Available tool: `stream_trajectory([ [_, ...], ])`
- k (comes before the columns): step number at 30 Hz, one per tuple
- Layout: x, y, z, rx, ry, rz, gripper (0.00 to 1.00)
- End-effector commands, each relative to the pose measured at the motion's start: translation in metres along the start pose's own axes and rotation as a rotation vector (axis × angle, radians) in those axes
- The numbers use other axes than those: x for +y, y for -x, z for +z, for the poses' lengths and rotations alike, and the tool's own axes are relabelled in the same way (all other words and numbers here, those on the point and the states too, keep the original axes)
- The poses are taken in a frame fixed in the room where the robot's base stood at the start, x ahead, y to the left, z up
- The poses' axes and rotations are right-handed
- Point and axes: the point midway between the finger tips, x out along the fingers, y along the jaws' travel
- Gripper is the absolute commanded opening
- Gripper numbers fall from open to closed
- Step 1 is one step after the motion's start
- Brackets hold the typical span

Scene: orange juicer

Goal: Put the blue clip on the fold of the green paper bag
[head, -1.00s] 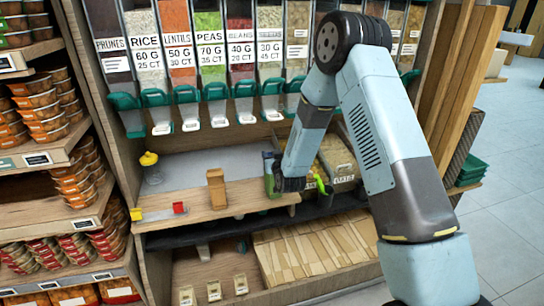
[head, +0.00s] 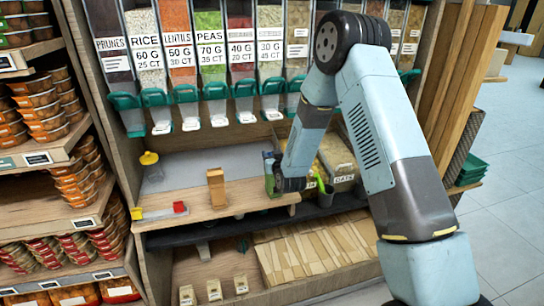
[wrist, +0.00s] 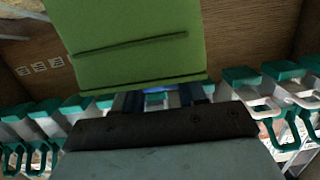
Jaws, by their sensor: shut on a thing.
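The green paper bag (head: 269,173) stands near the right end of the wooden counter in the head view, partly hidden by my gripper (head: 290,184). In the wrist view, the bag (wrist: 135,40) fills the upper middle, with a dark crease line across it and a lower edge close to the fingers. My gripper (wrist: 155,103) is shut on the blue clip (wrist: 156,97), a small bit of which shows between the fingers at that edge. Most of the clip is hidden. I cannot tell whether it grips the fold.
A brown paper bag (head: 216,188) stands mid-counter, left of the green bag. A red and yellow object (head: 160,211) lies at the counter's left end. Grain dispensers (head: 208,90) hang above.

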Motion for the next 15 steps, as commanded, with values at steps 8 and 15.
stream_trajectory([
  [8,0.0002,-0.0001,0.0008,0.0,0.0,0.0,0.13],
  [15,0.0004,-0.0001,0.0007,0.0,0.0,0.0,0.55],
])
